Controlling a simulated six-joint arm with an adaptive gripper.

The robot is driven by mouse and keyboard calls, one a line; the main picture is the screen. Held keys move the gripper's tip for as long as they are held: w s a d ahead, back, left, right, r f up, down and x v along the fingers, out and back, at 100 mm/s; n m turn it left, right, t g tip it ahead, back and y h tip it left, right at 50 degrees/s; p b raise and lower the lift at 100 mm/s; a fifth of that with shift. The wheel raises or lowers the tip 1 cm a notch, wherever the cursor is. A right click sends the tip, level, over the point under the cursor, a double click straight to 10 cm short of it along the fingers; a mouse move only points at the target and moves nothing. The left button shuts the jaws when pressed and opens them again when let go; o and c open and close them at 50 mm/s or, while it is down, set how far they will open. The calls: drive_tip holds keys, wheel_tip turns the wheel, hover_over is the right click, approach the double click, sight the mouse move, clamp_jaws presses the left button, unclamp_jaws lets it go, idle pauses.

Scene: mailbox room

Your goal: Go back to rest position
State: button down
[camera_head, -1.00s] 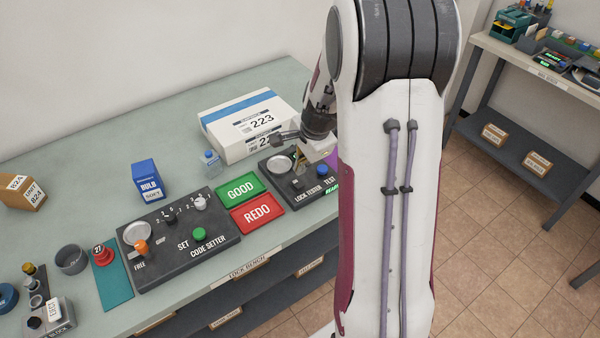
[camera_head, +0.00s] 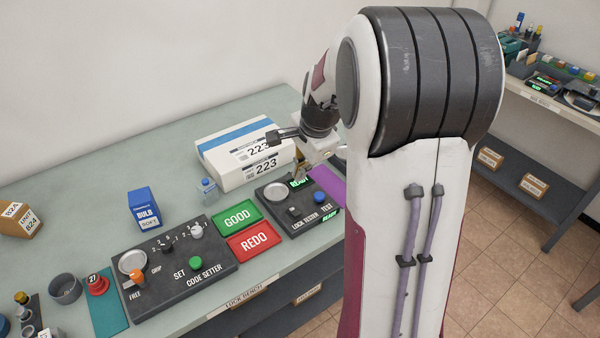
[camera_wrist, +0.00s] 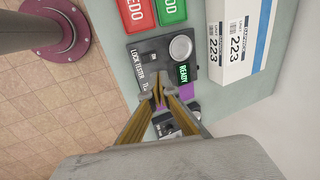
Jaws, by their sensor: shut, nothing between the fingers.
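My gripper (camera_wrist: 158,90) shows in the wrist view with its two yellow-lined fingers drawn together at the tips and nothing between them. The fingertips appear in front of the edge of the lock tester (camera_wrist: 148,61), a dark box with a round silver pad and a lit READY sign. In the head view my arm comes down on the right and bends over the bench beside the lock tester (camera_head: 291,221). My gripper is partly hidden there by my arm, above the tester's far side.
A white parcel marked 223 (camera_head: 225,172) stands behind the tester. The green GOOD tray (camera_head: 238,228), red REDO tray (camera_head: 266,237) and code setter (camera_head: 200,279) lie left of it. A shelf (camera_head: 555,110) is at right.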

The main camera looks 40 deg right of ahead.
drive_tip(key=shift+n, duration=0.3)
drive_tip(key=s+a+r+n+t, duration=0.1)
drive_tip(key=s+a+r+n, duration=0.4)
drive_tip(key=s+a+n, duration=0.3)
drive_tip(key=s+a+r+n+t, duration=0.1)
drive_tip(key=s+a+r+n, duration=0.4)
drive_tip(key=s+a+n, duration=0.4)
drive_tip(key=s+a, duration=0.3)
drive_tip(key=s, duration=0.3)
drive_tip(key=shift+a+r, duration=0.2)
drive_tip(key=shift+a, duration=0.1)
